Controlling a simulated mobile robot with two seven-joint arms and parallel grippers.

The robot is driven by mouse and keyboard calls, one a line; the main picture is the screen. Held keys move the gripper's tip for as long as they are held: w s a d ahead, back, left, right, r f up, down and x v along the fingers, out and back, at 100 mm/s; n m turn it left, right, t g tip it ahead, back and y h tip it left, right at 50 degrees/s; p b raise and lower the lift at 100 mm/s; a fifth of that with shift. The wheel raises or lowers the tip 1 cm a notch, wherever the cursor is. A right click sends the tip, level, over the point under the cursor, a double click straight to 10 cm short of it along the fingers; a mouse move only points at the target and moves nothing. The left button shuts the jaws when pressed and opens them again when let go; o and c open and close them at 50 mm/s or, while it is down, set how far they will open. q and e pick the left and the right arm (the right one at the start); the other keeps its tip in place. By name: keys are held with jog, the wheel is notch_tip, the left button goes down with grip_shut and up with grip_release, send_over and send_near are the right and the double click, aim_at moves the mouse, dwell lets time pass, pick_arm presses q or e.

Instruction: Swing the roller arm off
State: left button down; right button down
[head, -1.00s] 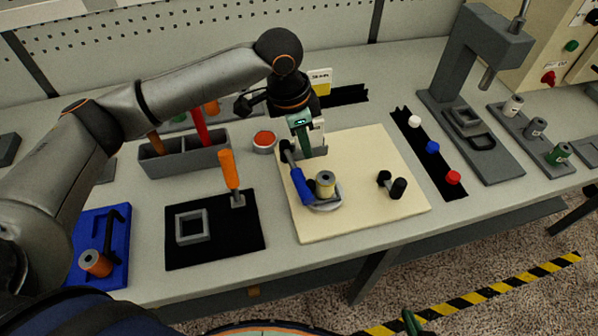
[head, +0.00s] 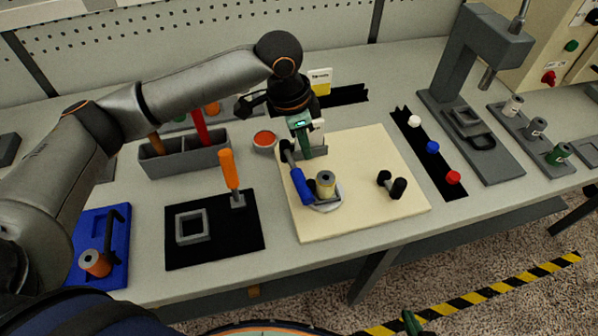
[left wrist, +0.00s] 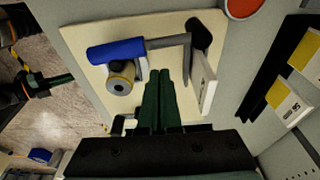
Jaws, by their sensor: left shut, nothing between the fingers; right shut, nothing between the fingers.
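The roller arm has a blue roller (head: 300,187) on a grey bar that runs to a black pivot post on the cream board (head: 365,160). The roller lies beside a pale yellow spool (head: 326,183) on its spindle, seeming to touch it. In the left wrist view the blue roller (left wrist: 117,51), grey bar (left wrist: 168,42) and black post (left wrist: 201,35) show clearly. My left gripper (head: 307,155) is shut and empty, its green fingers (left wrist: 163,78) pointing down near the bar, on its post side. Contact cannot be told. My right gripper (head: 411,322) shows at the bottom edge, shut and away from the board.
A small white plate (left wrist: 209,82) stands close beside the left fingers. A black peg pair (head: 392,185) sits at the board's right. A grey tool bin (head: 185,158), red-filled dish (head: 264,141) and orange-handled tool (head: 229,170) stand left. The board's front is clear.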

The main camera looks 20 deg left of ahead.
pick_arm(q)
jog(key=shift+f, duration=2.05)
jog(key=shift+s+a, duration=0.1)
jog(key=shift+a, duration=0.05)
